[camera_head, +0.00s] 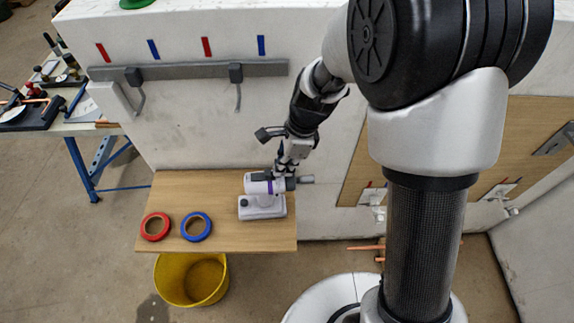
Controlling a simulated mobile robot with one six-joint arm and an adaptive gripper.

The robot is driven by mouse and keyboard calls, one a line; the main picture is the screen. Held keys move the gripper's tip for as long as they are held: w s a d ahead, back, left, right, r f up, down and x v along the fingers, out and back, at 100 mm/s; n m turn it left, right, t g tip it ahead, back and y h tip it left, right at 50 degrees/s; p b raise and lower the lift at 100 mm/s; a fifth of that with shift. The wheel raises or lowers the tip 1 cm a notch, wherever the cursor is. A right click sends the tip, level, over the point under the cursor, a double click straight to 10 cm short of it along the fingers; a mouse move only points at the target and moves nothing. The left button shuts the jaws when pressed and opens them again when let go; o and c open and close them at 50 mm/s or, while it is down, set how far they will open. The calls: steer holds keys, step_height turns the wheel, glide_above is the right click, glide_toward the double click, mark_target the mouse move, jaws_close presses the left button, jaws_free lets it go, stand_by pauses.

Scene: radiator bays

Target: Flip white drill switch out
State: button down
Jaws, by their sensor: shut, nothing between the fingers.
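The white drill (258,184) stands on its wide base (262,207) at the right end of a wooden shelf. It has a purple band, and its dark nose points right. My gripper (279,175) is at the drill, just above and in front of its upper body near the purple band. The fingers are small here and look closed, with nothing held. I cannot tell whether they touch the drill. The drill's switch is too small or hidden behind the fingers to make out.
On the wooden shelf (221,239), a red tape ring (155,226) and a blue tape ring (196,227) lie left of the drill. A yellow bucket (191,279) stands below. A grey rail (190,70) with hooks runs along the white wall above. My arm fills the right.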

mark_target(270, 172)
steer(key=a+p, duration=0.1)
steer(key=a, duration=0.2)
steer(key=shift+s+r+p, duration=0.1)
steer(key=shift+r+p, duration=0.05)
steer(key=shift+p, duration=0.2)
steer(key=shift+a, duration=0.25)
steer(key=shift+d, duration=0.1)
steer(key=shift+d, duration=0.3)
steer(key=d, duration=0.3)
steer(key=p+v, duration=0.3)
steer(key=v, duration=0.6)
steer(key=shift+d+r, duration=0.3)
steer(key=shift+r, duration=0.05)
